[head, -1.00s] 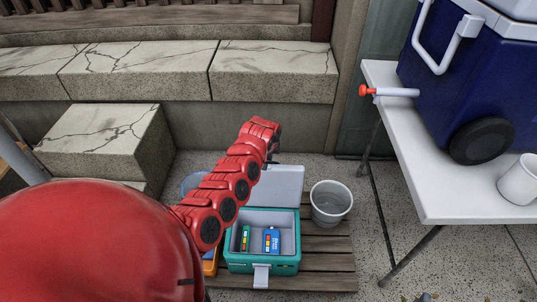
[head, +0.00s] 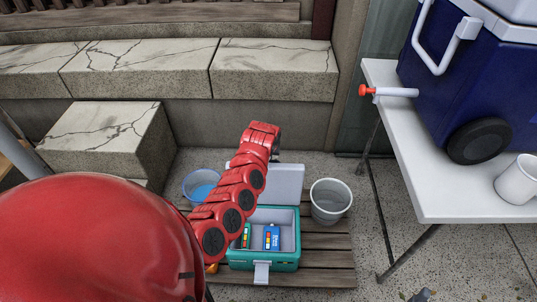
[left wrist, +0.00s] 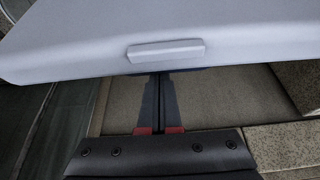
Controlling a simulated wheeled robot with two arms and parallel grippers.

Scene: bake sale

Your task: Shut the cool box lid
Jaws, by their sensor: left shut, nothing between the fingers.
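The cool box (head: 262,259) is a teal box with a pale grey inside, on a wooden slatted platform. Its pale grey lid (head: 285,182) stands up, open, at the back edge. A blue carton and a green item lie inside. My red left arm reaches over the box's left side, and its gripper (head: 277,157) is at the lid's top edge, partly hidden. In the left wrist view the dark fingers (left wrist: 159,82) are together and empty, their tips at or under the edge of the lid (left wrist: 80,35); I cannot tell if they touch.
A grey bucket (head: 331,201) stands right of the lid. A blue bowl (head: 200,186) is left of my arm. A white table (head: 450,190) at right holds a big blue cooler (head: 460,85) and a white mug (head: 518,182). A small dark shape at the bottom edge may be my right gripper.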

